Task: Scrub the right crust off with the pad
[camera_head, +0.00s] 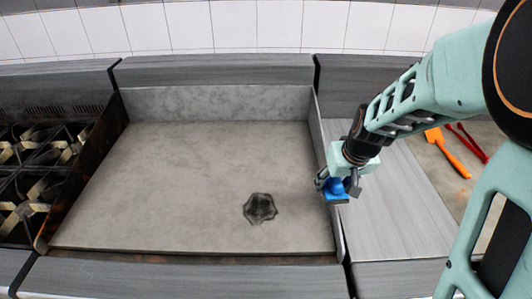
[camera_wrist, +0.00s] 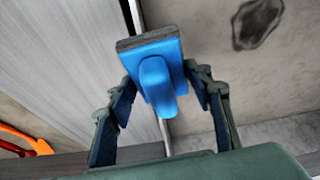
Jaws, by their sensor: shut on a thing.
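A dark crust (camera_head: 260,208) lies on the grey griddle plate (camera_head: 200,170), right of its middle and toward the front. It also shows at the top right of the wrist view (camera_wrist: 257,22). It is the only crust I see. My gripper (camera_head: 336,186) is at the griddle's right edge, to the right of the crust and apart from it. It is shut on the blue handle of the scrub pad (camera_wrist: 152,60). The pad's dark scrubbing layer shows along its far edge in the wrist view. I cannot tell whether the pad touches anything below.
A raised wall (camera_head: 325,150) runs along the griddle's right side. A burner range (camera_head: 40,165) is at left. Most of the griddle is clear.

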